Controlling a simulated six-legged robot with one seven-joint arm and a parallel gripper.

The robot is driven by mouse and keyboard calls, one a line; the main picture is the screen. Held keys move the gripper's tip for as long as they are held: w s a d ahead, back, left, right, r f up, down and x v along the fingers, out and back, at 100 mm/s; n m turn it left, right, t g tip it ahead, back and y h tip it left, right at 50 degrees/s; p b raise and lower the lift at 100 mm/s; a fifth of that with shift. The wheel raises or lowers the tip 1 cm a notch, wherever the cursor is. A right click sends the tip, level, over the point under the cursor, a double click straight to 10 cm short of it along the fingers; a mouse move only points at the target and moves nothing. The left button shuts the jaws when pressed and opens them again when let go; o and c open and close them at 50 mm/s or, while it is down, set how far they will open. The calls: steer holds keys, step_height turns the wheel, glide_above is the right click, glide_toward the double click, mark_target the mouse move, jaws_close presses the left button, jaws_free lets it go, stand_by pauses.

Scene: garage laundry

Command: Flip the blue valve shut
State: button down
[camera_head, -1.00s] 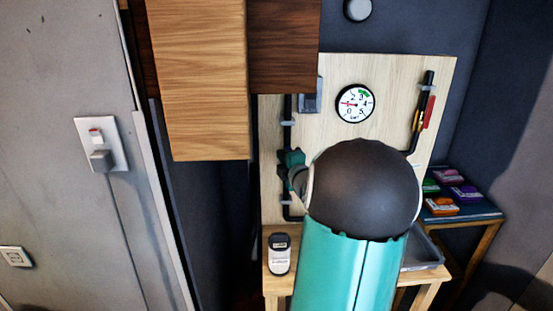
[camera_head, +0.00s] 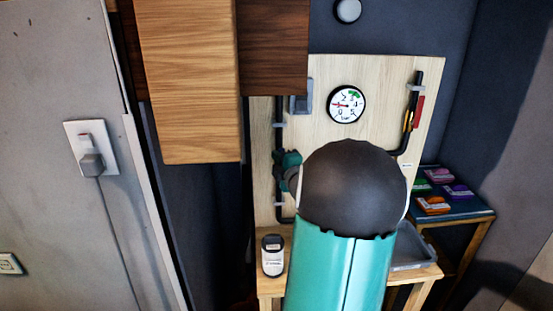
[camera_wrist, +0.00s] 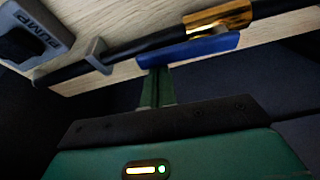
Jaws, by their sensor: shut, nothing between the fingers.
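The blue valve's lever (camera_wrist: 205,48) shows in the wrist view as a flat blue bar lying roughly along the black pipe (camera_wrist: 120,58), beside the brass valve body (camera_wrist: 222,17). My gripper (camera_wrist: 155,72) is shut and empty. Its green fingertips reach the lower edge of the lever near its left end; I cannot tell whether they touch it. In the head view a teal part of my arm's end (camera_head: 287,165) is at the left pipe (camera_head: 279,140), and the blue lever is hidden there.
A grey PUMP box (camera_head: 301,97) sits beside the left pipe. A gauge (camera_head: 346,105) is mid-board, and a red-handled valve (camera_head: 418,112) is at right. A white-and-black container (camera_head: 272,255) and a grey tray (camera_head: 415,248) stand below. A wooden cabinet (camera_head: 188,80) hangs at upper left.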

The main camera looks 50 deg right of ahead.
steer(key=s+d+f+m+h, duration=0.4)
steer(key=s+d+m+h, duration=0.1)
steer(key=m, duration=1.2)
steer(key=shift+s+h, duration=0.4)
steer(key=shift+h, duration=0.2)
steer(key=shift+w, duration=0.1)
